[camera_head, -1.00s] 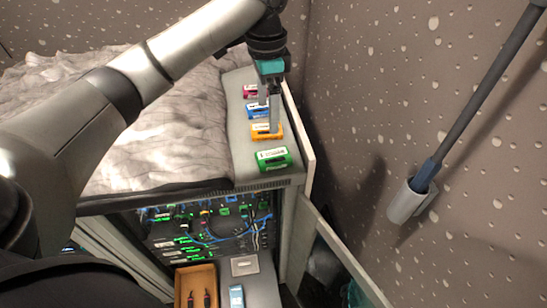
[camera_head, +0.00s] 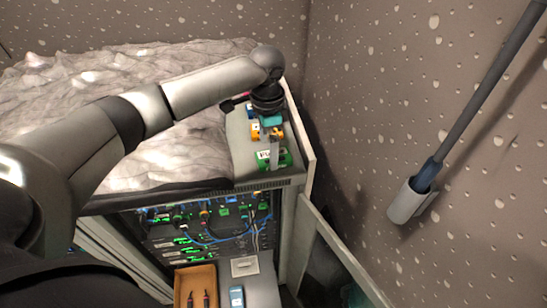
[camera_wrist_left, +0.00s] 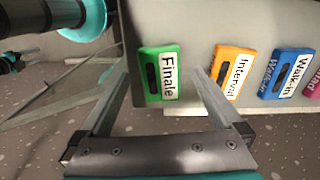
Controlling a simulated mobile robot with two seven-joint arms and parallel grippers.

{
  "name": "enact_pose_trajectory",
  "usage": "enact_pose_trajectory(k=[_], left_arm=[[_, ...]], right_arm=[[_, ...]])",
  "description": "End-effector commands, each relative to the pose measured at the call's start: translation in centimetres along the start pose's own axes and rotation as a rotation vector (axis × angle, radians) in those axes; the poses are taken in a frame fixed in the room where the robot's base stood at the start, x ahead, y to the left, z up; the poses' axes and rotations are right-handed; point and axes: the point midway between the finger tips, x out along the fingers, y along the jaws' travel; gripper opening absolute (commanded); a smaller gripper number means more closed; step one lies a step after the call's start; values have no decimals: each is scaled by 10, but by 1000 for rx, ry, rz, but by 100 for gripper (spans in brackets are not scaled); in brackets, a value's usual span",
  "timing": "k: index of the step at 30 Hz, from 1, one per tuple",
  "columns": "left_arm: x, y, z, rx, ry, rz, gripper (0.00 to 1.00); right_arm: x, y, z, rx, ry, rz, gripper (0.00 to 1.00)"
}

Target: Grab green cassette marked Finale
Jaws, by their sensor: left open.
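The green cassette (camera_head: 285,156) lies on the grey shelf top near its front end, partly hidden by my left gripper in the head view. In the left wrist view the green cassette (camera_wrist_left: 161,75) shows its white label reading "Finale". My left gripper (camera_head: 271,166) points down over the green cassette. It is open, and in the left wrist view its fingers (camera_wrist_left: 158,75) spread to either side of the green cassette, with nothing held. I cannot tell if the fingers touch it.
The orange "Interval" cassette (camera_wrist_left: 232,70) lies beside the green one, close to one finger. The blue "Walk-in" cassette (camera_wrist_left: 286,74) and a pink one (camera_wrist_left: 314,85) follow in the row. A raised side board (camera_head: 300,130) edges the shelf. A wooden tray (camera_head: 196,284) stands below.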

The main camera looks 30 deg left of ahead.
Motion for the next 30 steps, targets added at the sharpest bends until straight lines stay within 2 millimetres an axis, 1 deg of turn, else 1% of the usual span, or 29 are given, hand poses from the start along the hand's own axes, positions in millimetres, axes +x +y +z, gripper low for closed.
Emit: enact_pose_trajectory(k=[1, 5, 8, 13, 30], left_arm=[[9, 0, 0, -1, -1, 1, 100], [22, 0, 0, 0, -1, 0, 100], [26, 0, 0, 0, 0, -1, 100], [25, 0, 0, 0, 1, -1, 100], [24, 0, 0, 0, 1, -1, 36]], right_arm=[[0, 0, 0, 0, 0, 0, 50], [1, 0, 0, 0, 0, 0, 50], [1, 0, 0, -1, 0, -1, 50], [1, 0, 0, -1, 0, -1, 50], [1, -1, 0, -1, 0, -1, 50]])
